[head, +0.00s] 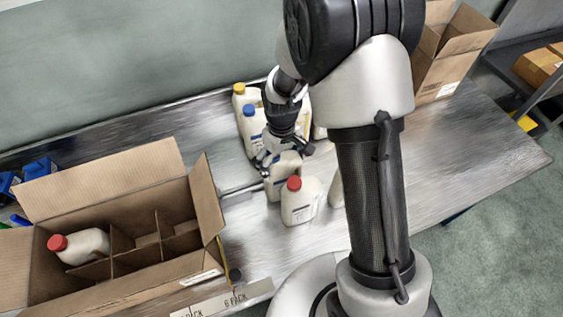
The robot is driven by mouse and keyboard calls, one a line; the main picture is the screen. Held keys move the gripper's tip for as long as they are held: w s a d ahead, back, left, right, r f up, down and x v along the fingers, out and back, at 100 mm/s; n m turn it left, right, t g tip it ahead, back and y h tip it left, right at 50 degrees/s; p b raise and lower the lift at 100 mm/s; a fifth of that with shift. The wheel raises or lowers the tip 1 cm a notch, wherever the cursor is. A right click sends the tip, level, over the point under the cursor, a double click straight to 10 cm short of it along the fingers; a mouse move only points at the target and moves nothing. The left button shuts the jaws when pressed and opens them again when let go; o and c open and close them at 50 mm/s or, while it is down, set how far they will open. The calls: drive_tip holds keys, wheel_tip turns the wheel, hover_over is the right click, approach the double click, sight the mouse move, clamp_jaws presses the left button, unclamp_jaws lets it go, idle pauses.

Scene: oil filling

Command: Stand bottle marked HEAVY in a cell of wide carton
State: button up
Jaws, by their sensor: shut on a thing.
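My gripper (280,158) is shut on a white bottle (282,183) that appears to stand on the table. Its cap is hidden by the fingers, and no marking on it can be read. A red-capped white bottle (299,203) stands just in front of it. An open brown carton with dividers (110,285), which looks like the wide carton, sits at the left. A red-capped bottle (85,246) is in its left part, and several cells to the right look empty. The word HEAVY is not legible on any bottle.
A yellow-capped bottle (240,98) and a blue-capped bottle (251,128) stand behind my gripper. The carton's right flap (206,200) stands up between the carton and the held bottle. Another open carton (447,55) is at the back right. The table's right side is clear.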

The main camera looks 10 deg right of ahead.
drive_tip(key=shift+f, duration=0.1)
drive_tip(key=o, duration=1.1)
drive_tip(key=shift+f, duration=0.15)
drive_tip(key=shift+c, duration=0.2)
drive_tip(key=shift+o, duration=0.8)
